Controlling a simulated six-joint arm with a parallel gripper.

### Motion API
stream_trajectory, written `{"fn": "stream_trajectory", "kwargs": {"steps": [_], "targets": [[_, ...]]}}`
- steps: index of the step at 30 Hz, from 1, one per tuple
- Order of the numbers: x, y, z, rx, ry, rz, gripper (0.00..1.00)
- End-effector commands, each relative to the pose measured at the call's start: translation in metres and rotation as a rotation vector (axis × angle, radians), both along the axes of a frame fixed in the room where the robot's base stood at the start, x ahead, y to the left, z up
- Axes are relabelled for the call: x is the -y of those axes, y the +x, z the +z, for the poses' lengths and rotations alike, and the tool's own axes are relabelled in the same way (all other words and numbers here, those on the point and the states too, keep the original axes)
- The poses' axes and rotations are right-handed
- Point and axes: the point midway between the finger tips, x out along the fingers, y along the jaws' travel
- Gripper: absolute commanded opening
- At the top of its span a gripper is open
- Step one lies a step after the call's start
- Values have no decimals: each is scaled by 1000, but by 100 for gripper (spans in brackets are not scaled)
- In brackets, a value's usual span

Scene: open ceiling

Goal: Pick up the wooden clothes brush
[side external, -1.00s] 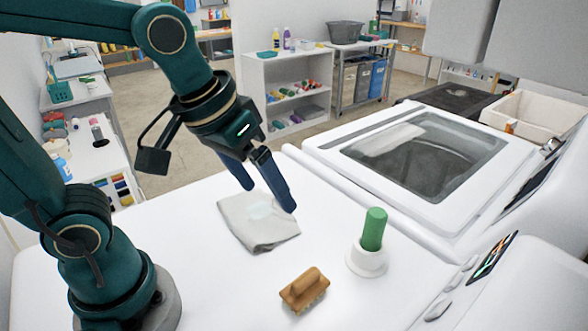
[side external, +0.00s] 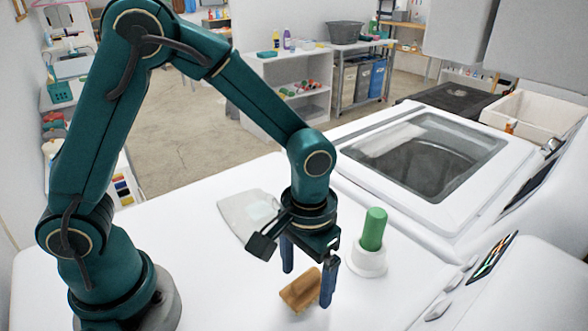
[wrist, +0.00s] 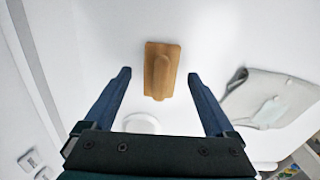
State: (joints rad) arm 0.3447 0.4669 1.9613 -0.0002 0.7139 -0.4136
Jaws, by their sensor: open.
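The wooden clothes brush (side external: 300,290) lies on the white top with its raised handle up. My gripper (side external: 307,284) points down just above and beside it, and one finger hides its right end in the side view. In the wrist view the brush (wrist: 161,72) lies beyond the fingertips, between their lines. My gripper (wrist: 158,75) is open there with nothing between its two blue fingers.
A green cylinder (side external: 374,229) stands in a white round holder (side external: 366,262) right of my gripper. A folded grey cloth (side external: 240,207) lies behind it, partly hidden. A washer with a glass lid (side external: 425,150) stands at the back right. The front left of the white top is clear.

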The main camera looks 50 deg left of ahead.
Motion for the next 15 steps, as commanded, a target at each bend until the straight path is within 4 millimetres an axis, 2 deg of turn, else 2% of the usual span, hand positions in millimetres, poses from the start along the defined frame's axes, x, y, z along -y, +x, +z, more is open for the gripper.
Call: {"fn": "stream_trajectory", "kwargs": {"steps": [4,12,13,15], "targets": [[0,-1,-12,-3,1,0,90],[0,0,-14,1,0,1,90],[0,0,-14,1,0,1,86],[0,0,-14,1,0,1,59]]}}
